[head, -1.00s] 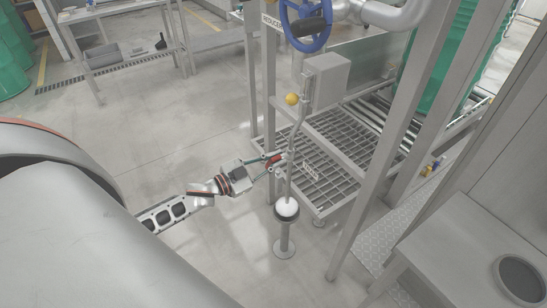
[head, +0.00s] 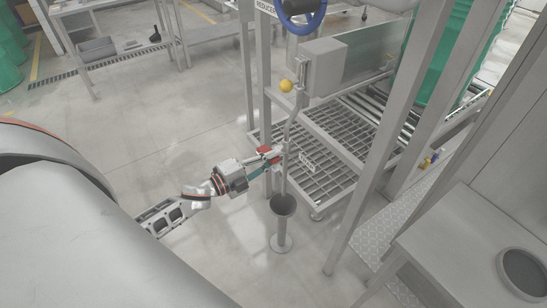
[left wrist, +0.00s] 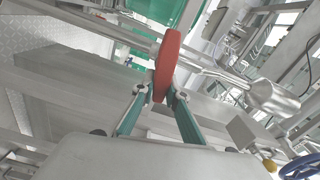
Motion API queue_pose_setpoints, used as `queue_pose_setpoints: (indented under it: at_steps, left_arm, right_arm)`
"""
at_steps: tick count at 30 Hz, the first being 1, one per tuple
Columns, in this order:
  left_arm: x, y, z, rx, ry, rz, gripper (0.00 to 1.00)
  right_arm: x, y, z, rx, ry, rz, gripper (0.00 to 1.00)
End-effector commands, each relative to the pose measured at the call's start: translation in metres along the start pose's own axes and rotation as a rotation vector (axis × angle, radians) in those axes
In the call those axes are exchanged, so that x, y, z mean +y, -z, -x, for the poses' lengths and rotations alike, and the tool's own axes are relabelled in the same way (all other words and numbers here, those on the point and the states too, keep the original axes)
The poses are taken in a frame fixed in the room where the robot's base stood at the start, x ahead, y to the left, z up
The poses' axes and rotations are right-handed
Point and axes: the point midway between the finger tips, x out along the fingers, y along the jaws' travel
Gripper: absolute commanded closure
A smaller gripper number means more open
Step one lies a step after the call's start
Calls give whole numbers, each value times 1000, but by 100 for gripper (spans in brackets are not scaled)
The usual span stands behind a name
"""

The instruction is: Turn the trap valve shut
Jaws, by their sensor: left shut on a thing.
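The trap valve's red handle (head: 264,152) is on the thin upright pipe (head: 285,175) beside the steel frame. In the left wrist view the red handle (left wrist: 167,62) stands between my teal fingertips, with the pipe running across behind it. My left gripper (head: 270,158) is shut on the handle; it also shows in the left wrist view (left wrist: 160,96). The finger and wrist partly cover the valve body in the head view. Below the pipe's end stands an open funnel drain (head: 283,205), its inside dark. My right gripper is not in view.
A yellow ball knob (head: 286,86) and a grey box (head: 322,65) sit above on the frame. A blue handwheel (head: 302,20) is at the top. A steel grating (head: 330,165) lies right of the pipe. The floor left of my gripper is clear.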

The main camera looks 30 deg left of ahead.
Motion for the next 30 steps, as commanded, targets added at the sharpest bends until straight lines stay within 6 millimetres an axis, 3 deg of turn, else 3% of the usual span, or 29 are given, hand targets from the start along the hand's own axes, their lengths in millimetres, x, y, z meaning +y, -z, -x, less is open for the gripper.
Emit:
queue_pose_setpoints:
  at_steps: [5, 12, 28, 29, 30]
  left_arm:
    - [6, 0, 1, 1, -3, -99, 100]
    - [7, 0, 0, 2, -2, -174, 100]
    - [7, 0, 0, 2, -2, -199, 100]
    - [7, 0, 0, 2, -2, -199, 82]
    - [7, 0, 0, 2, -2, -198, 71]
  right_arm:
    - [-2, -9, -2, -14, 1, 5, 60]
    - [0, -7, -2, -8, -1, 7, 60]
    - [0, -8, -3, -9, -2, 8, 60]
    - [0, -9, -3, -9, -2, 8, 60]
    - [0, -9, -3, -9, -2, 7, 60]
